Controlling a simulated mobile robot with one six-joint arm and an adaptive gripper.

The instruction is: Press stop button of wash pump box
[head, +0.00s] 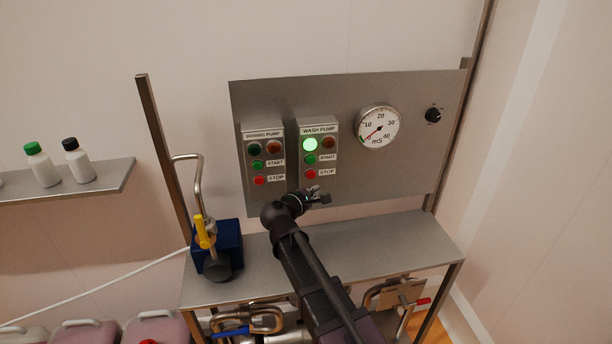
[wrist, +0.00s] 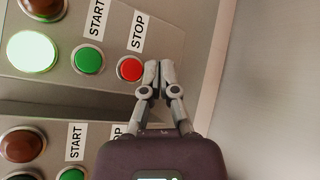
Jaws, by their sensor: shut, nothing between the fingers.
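The wash pump box (head: 318,150) is on the steel panel, right of a similar pump box. Its green lamp is lit. Its red stop button (head: 310,174) is at the bottom, below the green start button (head: 310,159). In the wrist view the stop button (wrist: 130,68) is just left of the fingertips of my gripper (wrist: 158,70), beside the STOP label. My gripper (head: 318,193) is shut and empty. Its tips look very near the button; I cannot tell whether they touch it.
The other pump box (head: 264,150) stands close on the left. A gauge (head: 378,128) and a black knob (head: 433,115) are to the right. A steel shelf (head: 390,238) runs below the panel, with a blue pump (head: 228,240) and bent pipe at its left.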

